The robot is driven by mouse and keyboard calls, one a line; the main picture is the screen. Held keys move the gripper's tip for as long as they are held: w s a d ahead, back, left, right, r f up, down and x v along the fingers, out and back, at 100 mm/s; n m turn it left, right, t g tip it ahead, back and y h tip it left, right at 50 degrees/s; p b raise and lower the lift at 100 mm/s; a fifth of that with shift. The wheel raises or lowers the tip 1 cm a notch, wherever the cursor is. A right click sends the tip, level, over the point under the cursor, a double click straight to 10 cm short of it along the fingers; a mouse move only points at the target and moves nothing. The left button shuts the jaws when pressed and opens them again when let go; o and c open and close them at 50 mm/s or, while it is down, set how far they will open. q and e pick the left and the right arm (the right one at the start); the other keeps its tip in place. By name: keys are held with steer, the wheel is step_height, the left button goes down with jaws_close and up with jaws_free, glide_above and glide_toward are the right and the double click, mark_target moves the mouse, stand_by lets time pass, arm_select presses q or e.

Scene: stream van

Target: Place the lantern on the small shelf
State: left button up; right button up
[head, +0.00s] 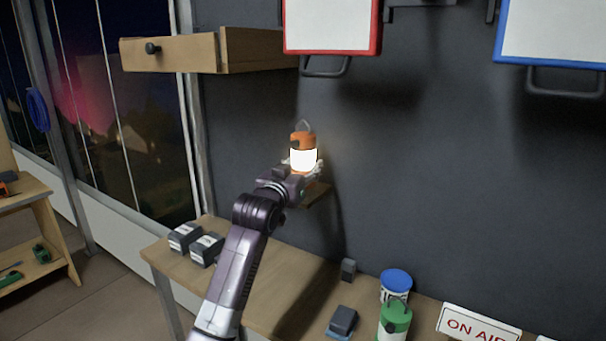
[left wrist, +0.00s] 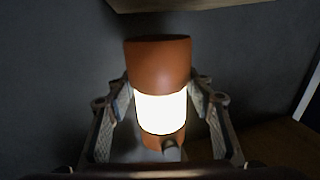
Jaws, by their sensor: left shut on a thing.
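The orange lantern (head: 303,140) is upright, with a glowing white band, near the dark wall. My left gripper (head: 298,172) is shut on it, and its fingers hide part of the lower body. In the left wrist view the lantern (left wrist: 158,65) stands between the two fingers (left wrist: 160,105), one on each side. The small wooden shelf (head: 317,196) shows just below and right of the gripper, mostly hidden by it. I cannot tell whether the lantern's base touches the shelf. My right gripper is not in view.
A red-framed board (head: 330,25) hangs above. The bench (head: 290,290) below holds dark boxes (head: 206,248), a blue-lidded can (head: 396,283), a green lantern (head: 394,322) and an ON AIR sign (head: 478,325).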

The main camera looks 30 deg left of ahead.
arm_select(q)
step_height(320, 180, down, 2)
steer(key=shift+f, duration=0.3)
steer(key=shift+f, duration=0.2)
steer(key=o, duration=1.4)
